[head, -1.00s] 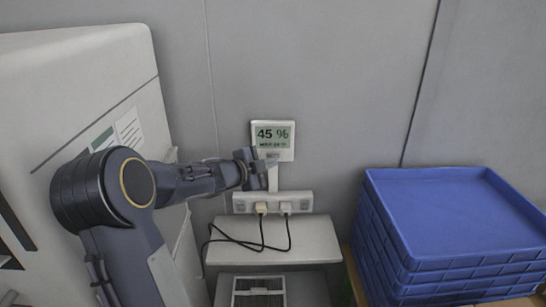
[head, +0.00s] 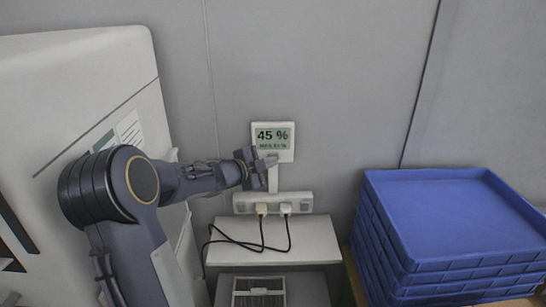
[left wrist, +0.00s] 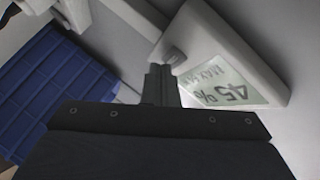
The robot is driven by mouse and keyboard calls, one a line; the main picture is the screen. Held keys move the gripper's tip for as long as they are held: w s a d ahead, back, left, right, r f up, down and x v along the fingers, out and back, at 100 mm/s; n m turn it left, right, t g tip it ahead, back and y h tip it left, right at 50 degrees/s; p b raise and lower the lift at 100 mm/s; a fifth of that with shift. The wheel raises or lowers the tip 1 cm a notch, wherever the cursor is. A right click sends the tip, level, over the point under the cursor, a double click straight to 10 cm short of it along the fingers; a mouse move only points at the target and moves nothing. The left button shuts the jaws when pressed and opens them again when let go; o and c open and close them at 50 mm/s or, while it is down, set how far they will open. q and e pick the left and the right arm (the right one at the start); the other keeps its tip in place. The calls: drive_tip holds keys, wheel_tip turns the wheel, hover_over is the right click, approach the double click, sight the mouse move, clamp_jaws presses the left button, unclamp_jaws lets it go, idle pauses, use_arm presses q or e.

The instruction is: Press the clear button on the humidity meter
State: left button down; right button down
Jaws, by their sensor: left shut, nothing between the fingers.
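The humidity meter (head: 287,153) is a small white box on the wall with a screen reading 45 %. It also shows in the left wrist view (left wrist: 262,62), upside down and tilted. My left gripper (head: 273,161) is shut and empty, with its fingertips at the meter's lower edge. In the left wrist view the shut fingers (left wrist: 165,68) end beside a small grey rounded button (left wrist: 175,57) on the meter's edge. I cannot tell whether they touch it. The lower left of the meter is partly hidden by the gripper in the head view. My right gripper is not in view.
A white power strip (head: 240,203) with two plugs and black cables sits below the meter. A small shelf (head: 310,240) stands under it. Stacked blue trays (head: 450,215) are at the right, and a large white cabinet (head: 60,90) is at the left.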

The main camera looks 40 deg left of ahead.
use_arm(q)
drive_tip(key=shift+w+a, duration=0.2)
drive_tip(key=shift+w, duration=0.1)
idle(0.6)
drive_tip(key=shift+s, duration=0.15)
drive_tip(key=shift+s+d, duration=0.45)
drive_tip(key=shift+s, duration=0.05)
idle(0.4)
drive_tip(key=s+d+b, duration=0.1)
drive_tip(key=s+d, duration=0.2)
drive_tip(key=shift+s+d, duration=0.1)
drive_tip(key=shift+s, duration=0.3)
idle(0.7)
